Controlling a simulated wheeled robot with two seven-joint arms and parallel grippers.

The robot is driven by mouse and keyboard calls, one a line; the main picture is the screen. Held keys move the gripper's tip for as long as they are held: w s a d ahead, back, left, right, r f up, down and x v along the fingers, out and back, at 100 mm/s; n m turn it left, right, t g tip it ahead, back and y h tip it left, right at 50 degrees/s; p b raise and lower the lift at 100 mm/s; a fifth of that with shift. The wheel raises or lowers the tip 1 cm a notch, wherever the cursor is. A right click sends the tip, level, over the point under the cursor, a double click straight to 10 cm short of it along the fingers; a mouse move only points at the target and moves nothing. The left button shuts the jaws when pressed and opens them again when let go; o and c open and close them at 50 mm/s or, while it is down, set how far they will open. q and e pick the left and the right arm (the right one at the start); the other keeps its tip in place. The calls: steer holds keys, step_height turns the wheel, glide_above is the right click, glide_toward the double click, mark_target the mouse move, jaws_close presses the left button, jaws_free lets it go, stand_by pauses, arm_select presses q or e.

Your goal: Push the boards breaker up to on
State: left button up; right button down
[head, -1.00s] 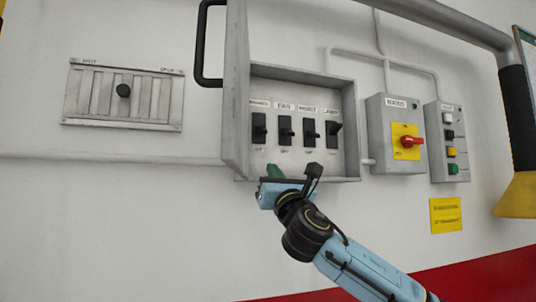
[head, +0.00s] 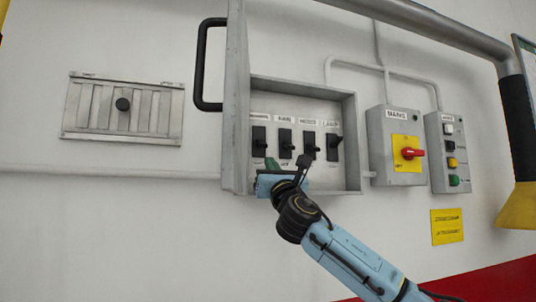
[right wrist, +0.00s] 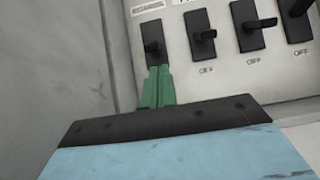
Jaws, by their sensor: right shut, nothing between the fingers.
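An open grey breaker box (head: 350,120) holds a row of several black breakers with white labels. The label over the leftmost breaker (head: 259,140) is too blurred to read surely, so I cannot confirm which one is the boards breaker. In the right wrist view the leftmost breaker (right wrist: 152,42) stands just beyond my green fingertips, its lever small and dark. My right gripper (head: 272,164) is shut and empty, at the box's lower left. In the right wrist view its fingertips (right wrist: 158,75) overlap the breaker's lower end; contact cannot be told. My left gripper is not in view.
The box's open door (head: 235,100) with a black handle (head: 203,65) stands at the left. Neighbouring breakers (head: 285,140) sit close to the right. A grey box with a red rotary switch (head: 412,153) and a button panel (head: 447,150) are farther right.

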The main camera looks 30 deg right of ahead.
mark_target(259, 142)
steer(key=shift+p+x, duration=0.45)
steer(key=shift+x, duration=1.2)
steer(key=shift+s, duration=0.1)
